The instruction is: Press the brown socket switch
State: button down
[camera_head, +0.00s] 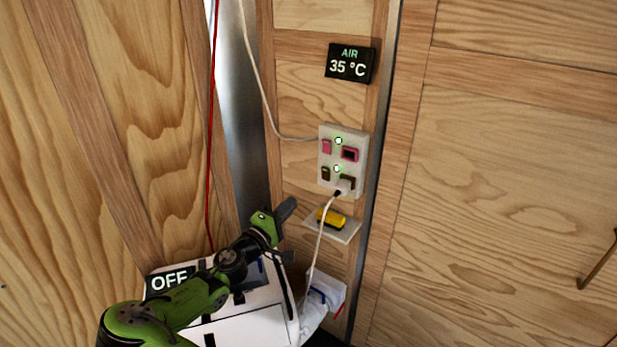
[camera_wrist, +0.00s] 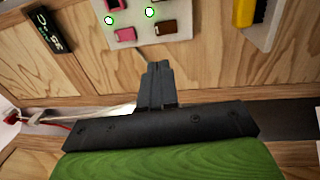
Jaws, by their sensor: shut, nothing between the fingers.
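The white socket plate (camera_head: 323,160) is on the wooden wall, with a pink switch and socket above a brown switch and socket. The brown socket switch (camera_head: 325,174) is the lower left one; it also shows in the wrist view (camera_wrist: 165,26), just beyond my fingertips. My gripper (camera_head: 287,208) is shut and empty, below and left of the plate. In the wrist view its fingertips (camera_wrist: 158,66) point toward the brown switch, with a gap between. A white plug with a cord sits in the brown socket. Two green-ringed lights show on the plate.
A yellow object (camera_head: 331,218) lies on a small shelf under the plate, with the white cord (camera_head: 317,255) hanging in front. An AIR display (camera_head: 350,63) reads 35 °C above. A white box (camera_head: 245,325) and an OFF sign (camera_head: 168,281) are below. A red cord hangs left.

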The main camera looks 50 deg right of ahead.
aim_at(323, 171)
jog(key=d, duration=0.4)
jog(key=d+r+b, duration=0.1)
jog(key=d, duration=0.4)
jog(key=w+d+b, duration=0.1)
jog(key=d, duration=0.4)
jog(key=shift+w+r, duration=0.1)
jog(key=shift+r, duration=0.15)
jog(key=shift+r, duration=0.1)
